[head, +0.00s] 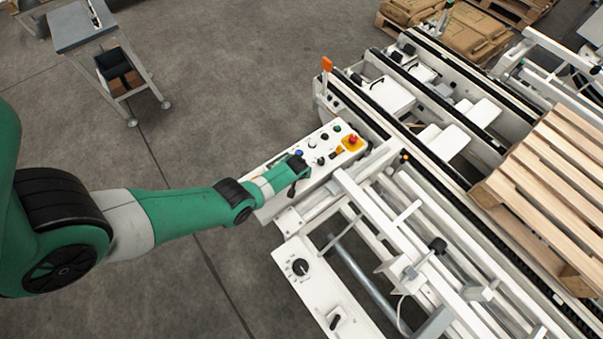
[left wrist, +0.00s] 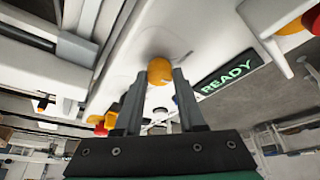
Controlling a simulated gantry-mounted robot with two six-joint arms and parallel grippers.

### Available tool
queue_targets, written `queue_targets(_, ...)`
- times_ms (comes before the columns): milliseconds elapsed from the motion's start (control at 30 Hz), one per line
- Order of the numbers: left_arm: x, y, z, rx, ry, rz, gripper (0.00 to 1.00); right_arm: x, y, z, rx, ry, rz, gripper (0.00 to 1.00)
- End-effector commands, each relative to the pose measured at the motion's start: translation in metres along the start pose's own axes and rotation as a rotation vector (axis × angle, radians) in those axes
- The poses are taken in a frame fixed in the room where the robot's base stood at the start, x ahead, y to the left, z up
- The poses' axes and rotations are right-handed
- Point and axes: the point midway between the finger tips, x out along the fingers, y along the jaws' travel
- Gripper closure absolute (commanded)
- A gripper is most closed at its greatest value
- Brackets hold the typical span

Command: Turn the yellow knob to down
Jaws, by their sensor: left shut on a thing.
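The yellow knob (left wrist: 160,70) shows in the left wrist view as a round yellow piece on a white panel surface (left wrist: 200,25). My left gripper (left wrist: 162,84) is shut on it, with one dark finger on each side. In the head view my left gripper (head: 299,177) is over the white control panel (head: 319,173), and I cannot make out the yellow knob there. Which way the knob points is too small to tell. My right gripper is in neither view.
A red emergency button (head: 353,140) on a yellow base, a blue button (head: 299,153) and several dark knobs sit along the panel. A green READY display (left wrist: 228,76) is beside the knob. A wooden pallet (head: 550,175) lies on the conveyor at right. Open floor is at left.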

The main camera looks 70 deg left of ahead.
Motion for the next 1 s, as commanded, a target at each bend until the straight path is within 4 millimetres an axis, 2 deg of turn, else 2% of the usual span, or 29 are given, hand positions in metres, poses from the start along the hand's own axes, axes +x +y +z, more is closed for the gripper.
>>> queue_targets(200, 0.002, 0.002, 0.000, -0.160, 0.001, -0.066, 1.00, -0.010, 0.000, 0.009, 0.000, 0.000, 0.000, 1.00)
queue_targets(600, 0.003, 0.004, -0.001, -0.452, -0.001, -0.190, 1.00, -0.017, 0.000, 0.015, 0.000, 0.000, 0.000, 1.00)
queue_targets(1000, 0.002, 0.004, -0.001, -0.589, 0.000, -0.243, 1.00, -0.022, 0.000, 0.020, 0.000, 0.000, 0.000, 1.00)
